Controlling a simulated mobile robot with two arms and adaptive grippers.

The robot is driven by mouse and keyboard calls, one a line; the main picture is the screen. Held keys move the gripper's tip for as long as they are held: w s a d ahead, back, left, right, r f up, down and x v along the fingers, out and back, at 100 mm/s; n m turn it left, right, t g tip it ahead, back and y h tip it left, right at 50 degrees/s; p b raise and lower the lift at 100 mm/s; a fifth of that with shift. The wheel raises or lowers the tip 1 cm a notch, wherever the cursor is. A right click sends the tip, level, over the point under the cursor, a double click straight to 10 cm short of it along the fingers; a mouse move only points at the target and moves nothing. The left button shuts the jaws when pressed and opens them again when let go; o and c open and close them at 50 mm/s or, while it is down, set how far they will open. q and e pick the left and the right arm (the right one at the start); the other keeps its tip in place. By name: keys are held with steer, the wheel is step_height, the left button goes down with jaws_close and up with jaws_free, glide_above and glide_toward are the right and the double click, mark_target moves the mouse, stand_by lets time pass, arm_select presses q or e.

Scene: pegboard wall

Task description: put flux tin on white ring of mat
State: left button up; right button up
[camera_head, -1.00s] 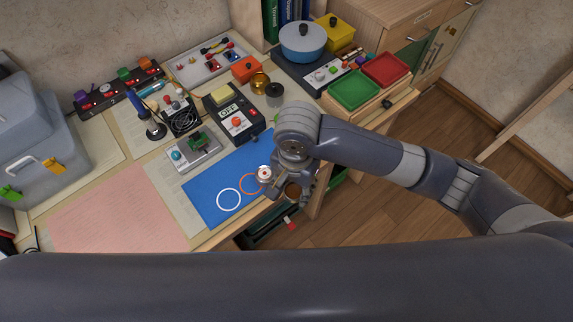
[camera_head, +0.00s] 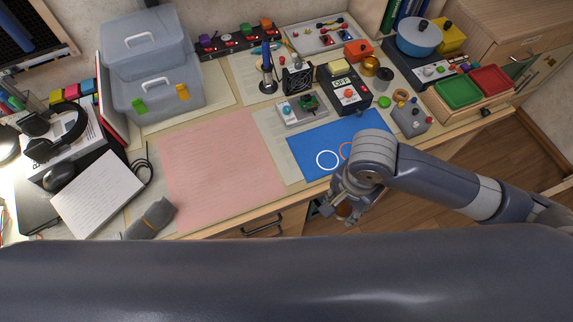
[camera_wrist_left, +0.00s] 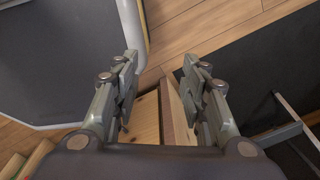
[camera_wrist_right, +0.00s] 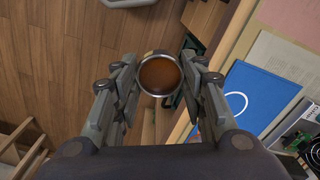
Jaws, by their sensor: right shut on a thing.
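The flux tin (camera_wrist_right: 160,76), a round metal tin with amber-brown contents, is between the fingertips of my right gripper (camera_wrist_right: 158,84), which is shut on it. In the head view the tin (camera_head: 345,210) is partly covered by my right gripper (camera_head: 343,207), in front of the desk's front edge and apart from the mat. The blue mat (camera_head: 309,142) lies on the desk. Its white ring (camera_head: 317,160) looks empty; it shows partly in the right wrist view. The orange ring (camera_head: 342,151) is partly hidden by my right arm. My left gripper (camera_wrist_left: 158,85) is open and empty.
A pink sheet (camera_head: 220,160) lies left of the mat. A small green-topped board (camera_head: 303,108), a black meter (camera_head: 345,92) and a grey box (camera_head: 411,120) stand around the mat's back and right. A grey rolled cloth (camera_head: 152,218) lies at the front left.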

mark_target(328, 160)
steer(key=shift+w+a, duration=0.1)
steer(key=shift+w, duration=0.05)
steer(key=w, duration=0.8)
steer(key=shift+f+p, duration=0.35)
steer(key=shift+f, duration=0.05)
steer(key=w, duration=0.4)
steer(key=shift+a+f, duration=0.2)
steer(key=w, duration=0.3)
steer(key=shift+w+a+f, duration=0.15)
steer(key=shift+w+f, duration=0.1)
steer(key=shift+w, duration=0.1)
step_height(328, 160, down, 3)
steer(key=shift+r+p, duration=0.1)
steer(key=shift+p, duration=0.4)
steer(key=shift+f, duration=0.3)
arm_select(q)
steer(key=shift+t+h, duration=0.3)
steer(key=w+d+r, duration=0.2)
steer(key=w+d, duration=0.1)
steer(key=shift+w+d+r, duration=0.1)
steer(key=shift+w+d, duration=0.1)
steer(key=shift+w, duration=0.05)
arm_select(e)
steer(key=shift+f, duration=0.15)
